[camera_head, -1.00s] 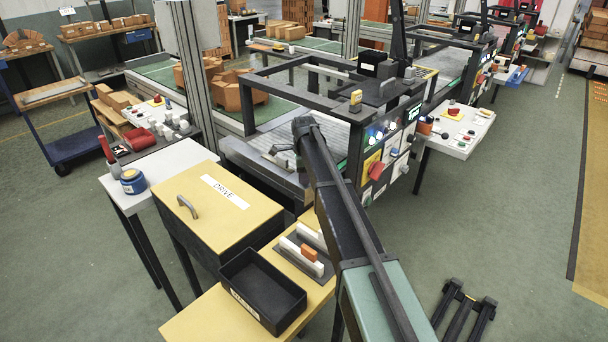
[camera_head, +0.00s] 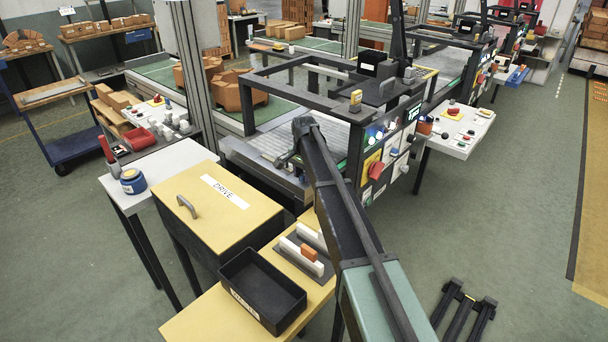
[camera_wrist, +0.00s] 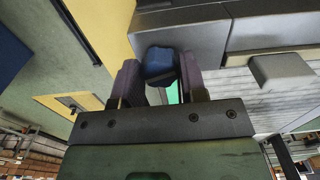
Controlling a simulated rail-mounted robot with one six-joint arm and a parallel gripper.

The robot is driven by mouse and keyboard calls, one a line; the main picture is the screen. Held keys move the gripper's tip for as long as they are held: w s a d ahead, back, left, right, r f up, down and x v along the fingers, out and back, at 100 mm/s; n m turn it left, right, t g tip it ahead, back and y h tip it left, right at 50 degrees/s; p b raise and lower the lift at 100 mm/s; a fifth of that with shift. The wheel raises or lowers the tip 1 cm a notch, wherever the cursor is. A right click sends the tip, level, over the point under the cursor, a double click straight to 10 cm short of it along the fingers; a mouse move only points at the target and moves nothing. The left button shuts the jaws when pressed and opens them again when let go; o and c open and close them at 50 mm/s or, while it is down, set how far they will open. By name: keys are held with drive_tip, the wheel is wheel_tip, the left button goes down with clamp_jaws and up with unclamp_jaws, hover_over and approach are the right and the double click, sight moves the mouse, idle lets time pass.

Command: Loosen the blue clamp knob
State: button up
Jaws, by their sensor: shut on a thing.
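The blue clamp knob (camera_wrist: 160,60) is a small faceted dark blue block in the wrist view. It sits between the two fingers of my gripper (camera_wrist: 158,82), which is shut on it. The knob's lower part is hidden by the fingers and the gripper body. A grey metal housing (camera_wrist: 185,42) lies right beside the knob. In the head view my arm reaches to the conveyor's near end, and the knob itself cannot be made out there.
A black frame (camera_head: 300,72) stands over the conveyor, with a control panel (camera_head: 390,150) on its right. Green floor (camera_head: 510,200) is open at right.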

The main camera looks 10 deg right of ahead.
drive_tip(key=n, duration=1.3)
drive_tip(key=shift+d+n, duration=0.1)
drive_tip(key=shift+n, duration=0.3)
idle(0.3)
drive_tip(key=o, duration=0.9)
drive_tip(key=shift+o, duration=0.2)
drive_tip(key=shift+r, duration=0.1)
wheel_tip(320, 180, up, 11)
drive_tip(key=p, duration=1.1)
